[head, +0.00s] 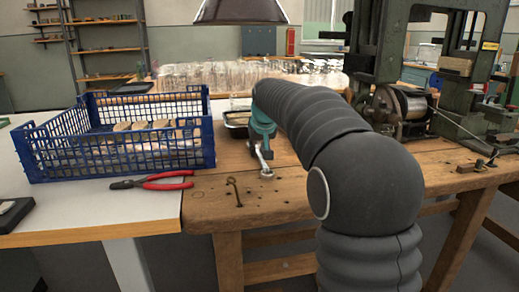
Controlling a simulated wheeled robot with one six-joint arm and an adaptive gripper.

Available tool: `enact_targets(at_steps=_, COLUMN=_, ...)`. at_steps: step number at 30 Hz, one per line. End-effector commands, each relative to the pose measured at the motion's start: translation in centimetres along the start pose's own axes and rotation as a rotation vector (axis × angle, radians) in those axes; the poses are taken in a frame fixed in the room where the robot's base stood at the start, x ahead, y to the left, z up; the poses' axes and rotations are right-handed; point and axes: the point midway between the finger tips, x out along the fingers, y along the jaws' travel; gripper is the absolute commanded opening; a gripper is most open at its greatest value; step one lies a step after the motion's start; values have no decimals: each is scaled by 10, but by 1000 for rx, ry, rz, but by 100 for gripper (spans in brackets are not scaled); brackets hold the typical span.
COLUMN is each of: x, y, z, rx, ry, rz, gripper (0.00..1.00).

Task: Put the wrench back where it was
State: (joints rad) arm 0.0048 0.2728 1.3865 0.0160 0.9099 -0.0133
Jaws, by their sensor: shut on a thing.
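The wrench (266,172) is a silver metal tool seen near the middle of the head view. It hangs down below my gripper (260,147), with its ring-like lower end close to the wooden bench (215,203). My gripper is shut on the wrench's upper part. The fingers are small and partly hidden by my arm's teal end. I cannot tell whether the wrench touches the bench top.
A thin dark metal piece (235,191) stands up from the bench, left of the wrench. A blue crate (120,163) stands left, a dark tray (233,124) behind my gripper, and a green machine (387,60) right.

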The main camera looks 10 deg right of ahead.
Motion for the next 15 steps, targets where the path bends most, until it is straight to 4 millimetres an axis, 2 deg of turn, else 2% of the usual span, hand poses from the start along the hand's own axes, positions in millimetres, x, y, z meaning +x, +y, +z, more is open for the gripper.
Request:
enact_targets(at_steps=12, x=11, y=0, z=7, rx=0, ry=-5, rz=0, gripper=0)
enact_targets(at_steps=13, x=11, y=0, z=8, rx=0, ry=-7, rz=0, gripper=28)
enact_targets(at_steps=15, x=12, y=0, z=8, rx=0, ry=-10, rz=0, gripper=45)
